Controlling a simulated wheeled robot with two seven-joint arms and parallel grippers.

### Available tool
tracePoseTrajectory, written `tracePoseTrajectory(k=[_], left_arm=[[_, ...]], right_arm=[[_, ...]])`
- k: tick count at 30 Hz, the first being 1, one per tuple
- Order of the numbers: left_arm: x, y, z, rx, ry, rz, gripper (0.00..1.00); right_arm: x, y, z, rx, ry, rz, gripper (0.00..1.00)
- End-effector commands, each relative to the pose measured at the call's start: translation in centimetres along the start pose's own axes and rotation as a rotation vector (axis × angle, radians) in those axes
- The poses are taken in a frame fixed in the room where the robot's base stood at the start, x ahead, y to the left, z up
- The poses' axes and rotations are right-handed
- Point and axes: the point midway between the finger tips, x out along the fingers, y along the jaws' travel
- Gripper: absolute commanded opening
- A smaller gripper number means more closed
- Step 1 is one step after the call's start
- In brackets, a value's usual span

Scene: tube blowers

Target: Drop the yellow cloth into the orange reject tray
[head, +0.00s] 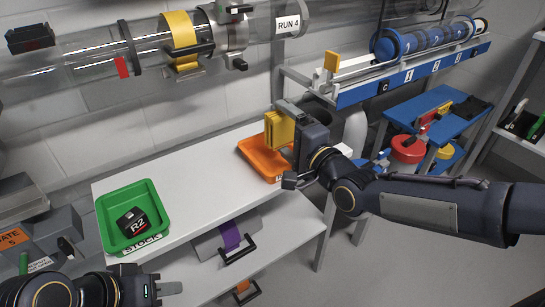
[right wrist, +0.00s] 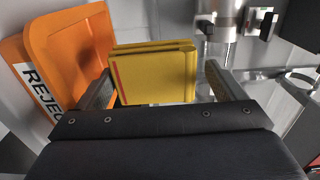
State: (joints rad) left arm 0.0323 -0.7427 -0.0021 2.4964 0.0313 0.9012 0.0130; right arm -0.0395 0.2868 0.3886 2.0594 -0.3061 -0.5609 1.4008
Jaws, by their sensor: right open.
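The folded yellow cloth (head: 279,132) is by my right gripper (head: 290,118), over the orange reject tray (head: 262,163) in the head view. In the right wrist view the cloth (right wrist: 155,75) stands between the two open fingers of my right gripper (right wrist: 162,88), close to the left finger, with a gap to the right finger. The orange tray (right wrist: 65,45) shows at the left there. Whether the cloth touches the tray is unclear. My left gripper (head: 160,289) is low at the bottom left, away from the cloth; its jaw opening is not clear.
A green stock tray (head: 117,242) with a black R2 block (head: 133,221) sits on the white bench (head: 200,205). Clear tubes (head: 90,58) run along the wall above. A blue rack (head: 410,68) is at the upper right. The bench between the trays is clear.

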Motion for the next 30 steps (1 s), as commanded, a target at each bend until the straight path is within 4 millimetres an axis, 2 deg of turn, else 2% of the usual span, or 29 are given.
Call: tracePoseTrajectory(k=[1, 7, 15, 21, 30], left_arm=[[0.1, 0.0, 0.0, 0.000, 0.000, 0.000, 0.36], [-0.2, 0.1, -0.1, 0.000, 0.000, 0.000, 0.36], [-1.5, 0.7, -0.7, 0.000, 0.000, 0.000, 0.36], [-2.1, 0.9, -1.0, 0.000, 0.000, 0.000, 0.36], [-2.1, 0.9, -1.0, 0.000, 0.000, 0.000, 0.36]], right_arm=[[-0.1, 0.9, 0.0, 0.005, -0.002, 0.021, 1.00], [-0.8, 0.8, -0.1, 0.005, 0.001, 0.023, 1.00], [-5.3, 0.3, -0.1, 0.002, 0.004, 0.017, 1.00], [-7.5, 0.1, -0.1, 0.001, 0.003, 0.007, 1.00], [-7.9, 0.1, 0.0, 0.000, 0.000, 0.001, 1.00]])
